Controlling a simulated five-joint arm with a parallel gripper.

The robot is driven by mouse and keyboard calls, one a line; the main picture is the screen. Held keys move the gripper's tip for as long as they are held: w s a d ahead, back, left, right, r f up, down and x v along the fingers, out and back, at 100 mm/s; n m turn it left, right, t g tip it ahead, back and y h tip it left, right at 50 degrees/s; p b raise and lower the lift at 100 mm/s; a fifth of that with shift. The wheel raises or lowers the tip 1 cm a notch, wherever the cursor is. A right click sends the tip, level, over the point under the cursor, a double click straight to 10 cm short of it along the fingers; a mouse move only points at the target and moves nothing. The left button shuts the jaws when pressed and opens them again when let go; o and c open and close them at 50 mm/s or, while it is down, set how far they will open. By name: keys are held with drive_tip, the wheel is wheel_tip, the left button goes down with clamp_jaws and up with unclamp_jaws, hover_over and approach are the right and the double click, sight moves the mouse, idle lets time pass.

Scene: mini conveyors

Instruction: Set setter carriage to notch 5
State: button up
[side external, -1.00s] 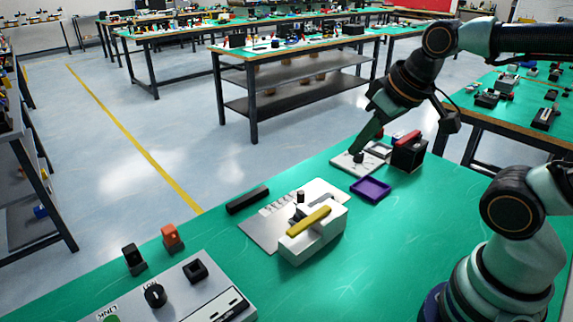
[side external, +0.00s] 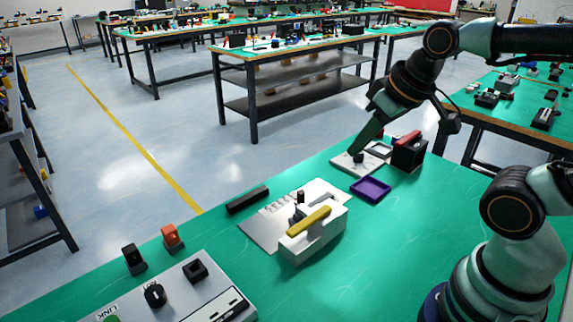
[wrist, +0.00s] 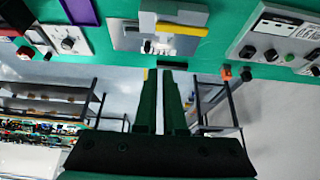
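The setter is likely the pale plate with a row of notches (side external: 258,229), beside a white block (side external: 300,248) with a yellow bar on top (side external: 309,220). A small dark knob, perhaps the carriage (side external: 300,197), stands by the plate; its notch cannot be read. In the wrist view the plate (wrist: 127,38) and yellow bar (wrist: 180,28) are at top centre. My gripper (side external: 362,148) is in the air, back and right of the setter in the side view. In the wrist view its green fingers (wrist: 160,72) are slightly apart with nothing between them.
A purple tray (side external: 370,189) and a dark box with a red part (side external: 408,152) lie right of the setter. A black bar (side external: 247,199) lies behind it. A control panel (side external: 190,300) and an orange block (side external: 172,238) are at left. The front middle of the green table is clear.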

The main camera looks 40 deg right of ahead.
drive_tip(key=o, duration=0.5)
drive_tip(key=shift+w, duration=0.15)
drive_tip(key=shift+o, duration=0.4)
drive_tip(key=shift+w+r, duration=0.1)
drive_tip(key=shift+w, duration=0.15)
drive_tip(key=n+g, duration=0.4)
drive_tip(key=g, duration=0.2)
hover_over(301, 192)
wheel_tip(301, 192, down, 12)
drive_tip(key=shift+n, duration=0.3)
wheel_tip(301, 192, down, 12)
clamp_jaws()
